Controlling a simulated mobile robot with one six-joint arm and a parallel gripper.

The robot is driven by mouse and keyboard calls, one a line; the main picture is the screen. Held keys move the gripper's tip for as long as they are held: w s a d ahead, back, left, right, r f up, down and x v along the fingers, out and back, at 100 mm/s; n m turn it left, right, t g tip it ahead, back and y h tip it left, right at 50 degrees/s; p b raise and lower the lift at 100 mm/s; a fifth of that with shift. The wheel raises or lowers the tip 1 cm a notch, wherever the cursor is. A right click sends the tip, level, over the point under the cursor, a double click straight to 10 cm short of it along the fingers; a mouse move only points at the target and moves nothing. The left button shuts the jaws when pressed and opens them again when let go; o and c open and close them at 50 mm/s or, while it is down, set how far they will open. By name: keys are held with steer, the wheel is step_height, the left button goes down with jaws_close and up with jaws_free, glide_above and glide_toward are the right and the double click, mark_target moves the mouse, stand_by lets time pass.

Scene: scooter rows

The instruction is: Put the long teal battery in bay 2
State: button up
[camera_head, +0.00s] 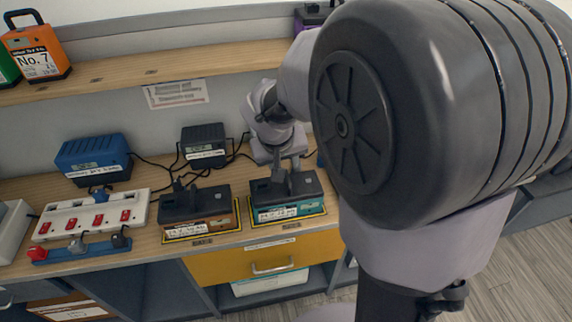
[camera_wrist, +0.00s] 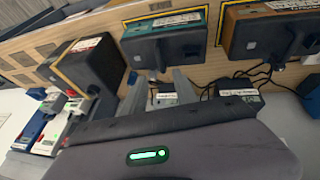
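A dark-topped block with a teal side and white label (camera_head: 287,196) sits inside a yellow outline on the bench. It also shows at the top of the wrist view (camera_wrist: 165,42). I cannot tell its length class or whether it is the task's battery. A similar block with an orange-brown side (camera_head: 200,213) sits in the outline to its left. The bay labels on the bench edge are too small to read, so I cannot tell which is bay 2. My gripper (camera_wrist: 162,90) has its fingers apart with nothing visible between them, close above or behind the teal-sided block.
A blue box (camera_head: 93,160), a dark box (camera_head: 204,147) and loose cables lie behind. A switch strip (camera_head: 95,216) is at left. An orange No. 7 battery (camera_head: 38,52) stands on the shelf.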

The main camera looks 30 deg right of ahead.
steer(key=s+a+r+t+y, duration=0.1)
steer(key=s+a+r+y, duration=0.1)
steer(key=s+a+r, duration=0.2)
steer(key=s+a+r+m+t+y, duration=0.1)
steer(key=s+a+r+y, duration=0.2)
steer(key=s+a, duration=0.8)
steer(key=s+r, duration=0.2)
steer(key=s, duration=0.3)
steer(key=shift+a+r+m, duration=0.2)
steer(key=shift+m, duration=0.1)
